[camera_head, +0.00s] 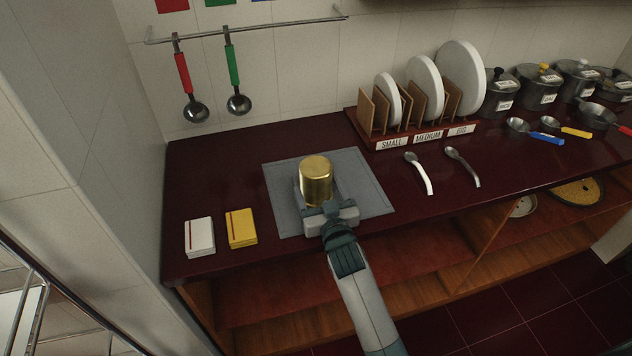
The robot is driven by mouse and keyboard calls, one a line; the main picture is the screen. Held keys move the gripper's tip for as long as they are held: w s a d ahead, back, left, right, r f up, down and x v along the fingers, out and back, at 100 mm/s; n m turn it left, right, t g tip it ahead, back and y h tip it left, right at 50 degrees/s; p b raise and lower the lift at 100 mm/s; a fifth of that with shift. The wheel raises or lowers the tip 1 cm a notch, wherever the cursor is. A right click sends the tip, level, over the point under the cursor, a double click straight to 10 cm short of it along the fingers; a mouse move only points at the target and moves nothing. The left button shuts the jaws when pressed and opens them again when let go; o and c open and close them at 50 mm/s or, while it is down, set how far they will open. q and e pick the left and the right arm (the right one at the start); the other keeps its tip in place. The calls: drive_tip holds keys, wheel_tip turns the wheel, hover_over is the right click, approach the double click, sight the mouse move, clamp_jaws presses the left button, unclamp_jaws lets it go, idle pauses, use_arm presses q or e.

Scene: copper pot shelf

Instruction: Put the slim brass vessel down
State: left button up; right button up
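The slim brass vessel (316,183) is a shiny gold cylinder, upright, over the grey mat (372,190) on the dark red counter. My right gripper (318,194) reaches in from the bottom, its fingers around the vessel's lower part, and looks shut on it. The gripper hides the vessel's base, so I cannot tell whether it touches the mat. My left gripper is not in view.
White (200,238) and yellow (242,228) boxes lie left of the mat. Two spoons (420,174) lie to its right. A plate rack (412,132) and lidded pots (540,88) stand further back right. Ladles (190,95) hang from a wall rail.

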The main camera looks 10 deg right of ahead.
sight(321, 196)
drive_tip(key=o, duration=1.3)
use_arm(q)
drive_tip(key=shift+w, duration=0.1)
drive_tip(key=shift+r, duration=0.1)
use_arm(e)
drive_tip(key=shift+r, duration=0.1)
drive_tip(key=shift+s, duration=0.55)
drive_tip(key=s, duration=0.2)
drive_tip(key=s+b, duration=0.1)
drive_tip(key=shift+s+d+f, duration=0.1)
drive_tip(key=shift+s+f, duration=0.1)
drive_tip(key=shift+s, duration=0.15)
drive_tip(key=s+b, duration=0.1)
drive_tip(key=s, duration=0.5)
drive_tip(key=shift+s+d+r, duration=0.1)
drive_tip(key=shift+s, duration=0.5)
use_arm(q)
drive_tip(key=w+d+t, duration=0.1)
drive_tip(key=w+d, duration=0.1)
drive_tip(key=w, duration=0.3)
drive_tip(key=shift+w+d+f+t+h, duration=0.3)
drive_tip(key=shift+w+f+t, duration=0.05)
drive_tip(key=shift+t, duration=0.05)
use_arm(e)
drive_tip(key=shift+r, duration=0.1)
